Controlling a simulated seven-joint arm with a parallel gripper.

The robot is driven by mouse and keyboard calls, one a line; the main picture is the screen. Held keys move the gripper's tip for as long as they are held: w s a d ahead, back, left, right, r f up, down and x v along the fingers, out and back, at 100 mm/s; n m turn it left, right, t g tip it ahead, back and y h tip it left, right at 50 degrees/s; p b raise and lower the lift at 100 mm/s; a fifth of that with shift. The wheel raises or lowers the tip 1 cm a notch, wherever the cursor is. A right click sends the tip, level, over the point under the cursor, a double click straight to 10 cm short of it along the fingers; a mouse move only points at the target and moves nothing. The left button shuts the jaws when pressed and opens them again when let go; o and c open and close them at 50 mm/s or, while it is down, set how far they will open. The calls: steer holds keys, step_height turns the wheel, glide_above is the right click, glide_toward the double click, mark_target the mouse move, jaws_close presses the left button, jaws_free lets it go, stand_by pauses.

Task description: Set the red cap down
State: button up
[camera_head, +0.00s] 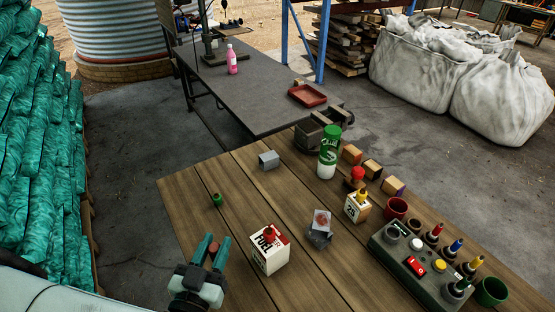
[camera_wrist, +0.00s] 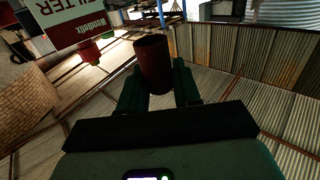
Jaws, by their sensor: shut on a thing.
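My gripper (camera_head: 213,246) is near the front left of the wooden table in the head view. Its green fingers are shut on the red cap (camera_head: 214,249). In the wrist view, the cap (camera_wrist: 153,65) is a dark red cylinder between the two fingertips. The fingers appear to hold it above the tabletop, but the exact gap cannot be told. A white and red filter box (camera_head: 268,257) stands just right of my gripper, apart from it. This box (camera_wrist: 77,22) also shows at the upper left of the wrist view.
A small green cap (camera_head: 217,199) stands beyond my gripper on the wooden table (camera_head: 190,190). A grey block (camera_head: 269,160), a green-and-white can (camera_head: 328,155) and a control box (camera_head: 420,262) stand farther off. Bare planks lie between the green cap and the grey block.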

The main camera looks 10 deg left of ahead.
steer(key=w+d+r+m+h, duration=0.1)
steer(key=w+d+r, duration=0.2)
steer(key=w+r, duration=0.6)
steer(key=w+d+r+m+h, duration=0.1)
steer(key=w+d+r+h, duration=0.15)
steer(key=w+r, duration=0.7)
steer(key=w+d+r+h, duration=0.1)
steer(key=w+d+r, duration=0.2)
steer(key=d+r, duration=0.6)
steer(key=w+d+r+m, duration=0.1)
steer(key=w+d+r, duration=0.3)
steer(key=d+r, duration=0.5)
steer(key=d, duration=0.8)
steer(key=shift+w+r+g+h, duration=0.3)
steer(key=shift+r+g+h, duration=0.05)
steer(key=shift+g, duration=0.05)
steer(key=shift+a+f, duration=0.1)
steer(key=shift+a, duration=0.1)
